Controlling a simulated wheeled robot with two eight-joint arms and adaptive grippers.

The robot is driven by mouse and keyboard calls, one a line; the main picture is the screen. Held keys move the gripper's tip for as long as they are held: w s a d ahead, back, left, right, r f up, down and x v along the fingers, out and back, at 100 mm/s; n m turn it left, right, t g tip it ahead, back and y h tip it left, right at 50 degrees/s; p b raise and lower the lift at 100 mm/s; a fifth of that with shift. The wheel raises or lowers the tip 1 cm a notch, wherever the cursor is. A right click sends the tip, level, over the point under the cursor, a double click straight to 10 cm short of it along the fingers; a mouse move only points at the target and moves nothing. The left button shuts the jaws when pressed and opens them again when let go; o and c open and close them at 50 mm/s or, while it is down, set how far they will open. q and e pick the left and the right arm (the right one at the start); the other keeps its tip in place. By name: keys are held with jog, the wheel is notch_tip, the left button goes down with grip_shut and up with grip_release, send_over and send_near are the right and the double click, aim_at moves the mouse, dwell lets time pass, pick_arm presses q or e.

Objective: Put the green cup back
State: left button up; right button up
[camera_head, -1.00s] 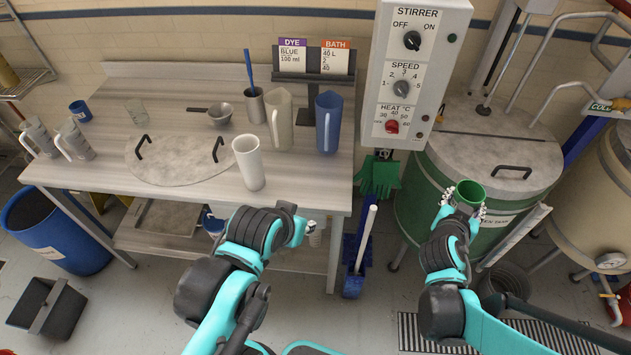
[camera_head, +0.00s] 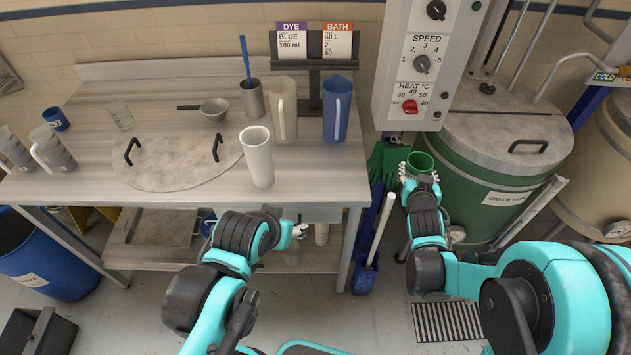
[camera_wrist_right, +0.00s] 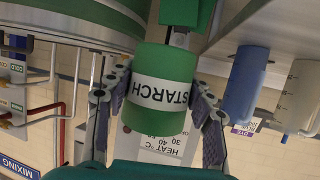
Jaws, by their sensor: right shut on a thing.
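The green cup (camera_head: 421,161) is held upright by my right gripper (camera_head: 420,176), in front of the green tank and right of the table. In the right wrist view, the cup (camera_wrist_right: 158,118) shows a white band reading STARCH, with a gripper finger on each side of it. My left gripper (camera_head: 299,231) is low at the table's front edge, beneath the white cup; its fingers are too small to judge.
The table (camera_head: 90,180) carries a white cup (camera_head: 258,158), a cream jug (camera_head: 284,112), a blue jug (camera_head: 337,110) and a grey pot with a blue rod (camera_head: 252,98). The green tank (camera_head: 480,190) stands right.

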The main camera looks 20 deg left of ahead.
jog(key=w+a+f+n+y+b, duration=0.1)
jog(key=w+a+n+y+b, duration=0.1)
jog(key=a, duration=0.9)
jog(key=y+b, duration=0.1)
jog(key=b, duration=0.3)
send_over(317, 181)
notch_tip(317, 181, down, 3)
jog(key=shift+n+g, duration=0.3)
jog(key=shift+n, duration=0.1)
jog(key=shift+f+b, duration=0.7)
jog(key=shift+f, duration=1.45)
jog(key=shift+f, duration=0.15)
jog(key=o, duration=1.2)
jog(key=shift+c, duration=0.2)
